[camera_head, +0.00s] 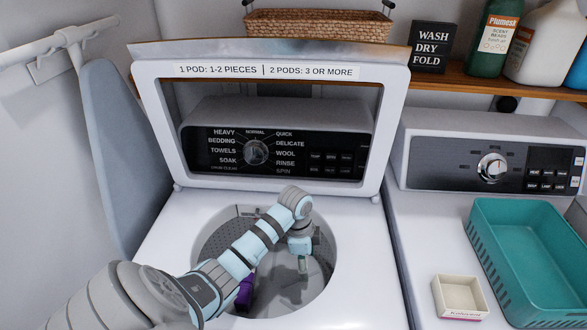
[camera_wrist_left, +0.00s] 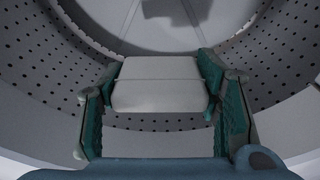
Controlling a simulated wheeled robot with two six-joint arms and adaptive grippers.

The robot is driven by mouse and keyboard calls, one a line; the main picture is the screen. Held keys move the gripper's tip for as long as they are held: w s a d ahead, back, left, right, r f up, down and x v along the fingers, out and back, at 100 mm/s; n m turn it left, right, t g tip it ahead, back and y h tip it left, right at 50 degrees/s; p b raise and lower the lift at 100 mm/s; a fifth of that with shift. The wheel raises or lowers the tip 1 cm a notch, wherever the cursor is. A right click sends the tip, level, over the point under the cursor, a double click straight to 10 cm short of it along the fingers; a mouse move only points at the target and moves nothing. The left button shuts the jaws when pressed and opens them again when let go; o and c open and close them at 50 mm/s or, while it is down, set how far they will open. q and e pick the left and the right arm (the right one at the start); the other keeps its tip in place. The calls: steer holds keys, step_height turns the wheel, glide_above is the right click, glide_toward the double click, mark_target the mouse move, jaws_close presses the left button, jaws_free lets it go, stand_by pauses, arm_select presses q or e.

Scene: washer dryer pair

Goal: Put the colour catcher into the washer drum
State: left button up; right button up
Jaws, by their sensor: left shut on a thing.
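The washer (camera_head: 185,225) has its lid up and its drum (camera_head: 215,240) open at the top. My left gripper (camera_head: 302,258) reaches in over the drum opening, pointing down. In the left wrist view my gripper (camera_wrist_left: 160,108) is shut on a pale grey, folded flat piece, which I take to be the colour catcher (camera_wrist_left: 155,85). It sits between the two teal fingers, with the perforated drum wall around and beyond it. In the head view the piece is small and partly hidden by the gripper. My right gripper is not in view.
A purple item (camera_head: 245,290) lies in the drum, partly behind my left arm. On the dryer to the right stand a small open cream box (camera_head: 460,284) and a teal basket (camera_head: 484,262). The raised lid (camera_head: 392,110) stands behind the opening. An ironing board (camera_head: 120,150) leans at left.

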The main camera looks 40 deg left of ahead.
mark_target(305, 296)
arm_select(q)
step_height(305, 296, down, 15)
steer(key=b, duration=0.4)
steer(key=shift+w, duration=0.1)
steer(key=shift+f+b, duration=0.25)
steer(key=shift+b, duration=0.1)
steer(key=o, duration=0.8)
steer(key=shift+r, duration=0.1)
steer(key=r+p, duration=0.1)
steer(key=r, duration=0.3)
steer(key=r+p, duration=0.2)
steer(key=r, duration=0.2)
steer(key=s+a+r+p, duration=0.1)
steer(key=r, duration=0.3)
steer(key=shift+r+p, duration=0.1)
steer(key=shift+p, duration=0.2)
